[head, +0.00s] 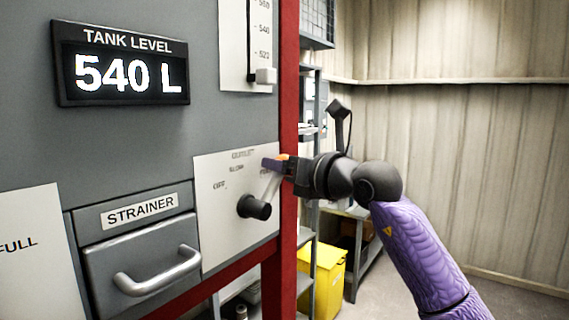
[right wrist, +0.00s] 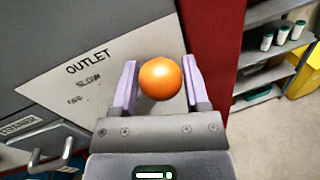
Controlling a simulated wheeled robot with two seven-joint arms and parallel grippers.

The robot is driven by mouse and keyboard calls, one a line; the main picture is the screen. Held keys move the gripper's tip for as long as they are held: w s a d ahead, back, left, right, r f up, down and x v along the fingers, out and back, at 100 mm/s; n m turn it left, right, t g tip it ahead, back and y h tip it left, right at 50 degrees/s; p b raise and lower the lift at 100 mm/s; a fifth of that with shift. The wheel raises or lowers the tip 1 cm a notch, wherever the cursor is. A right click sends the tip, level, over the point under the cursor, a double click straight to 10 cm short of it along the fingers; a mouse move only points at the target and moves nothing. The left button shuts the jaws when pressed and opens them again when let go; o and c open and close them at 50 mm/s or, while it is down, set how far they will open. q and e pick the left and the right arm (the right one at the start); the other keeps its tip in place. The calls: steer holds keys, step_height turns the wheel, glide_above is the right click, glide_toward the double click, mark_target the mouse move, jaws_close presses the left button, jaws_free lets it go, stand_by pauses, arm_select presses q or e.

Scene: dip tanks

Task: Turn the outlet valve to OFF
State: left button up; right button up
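The outlet valve has a black hub (head: 255,207) on a white panel (head: 222,235) and a pale lever (head: 270,188) slanting up and right from it. An orange ball knob (right wrist: 160,78) tops the lever. It is mostly hidden in the head view. My right gripper (right wrist: 160,82) has one purple finger on each side of the knob. Whether the fingers press on it or stand slightly clear, I cannot tell. The panel reads OUTLET (right wrist: 88,61), with SLOW and OFF (right wrist: 75,99) left of the knob. My left gripper is not in view.
A red post (head: 288,90) stands just right of the panel. The strainer drawer (head: 140,250) with a protruding handle is at lower left. The tank display (head: 125,72) reads 540 L. Shelves and a yellow bin (head: 322,278) stand behind.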

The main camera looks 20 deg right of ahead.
jaws_close()
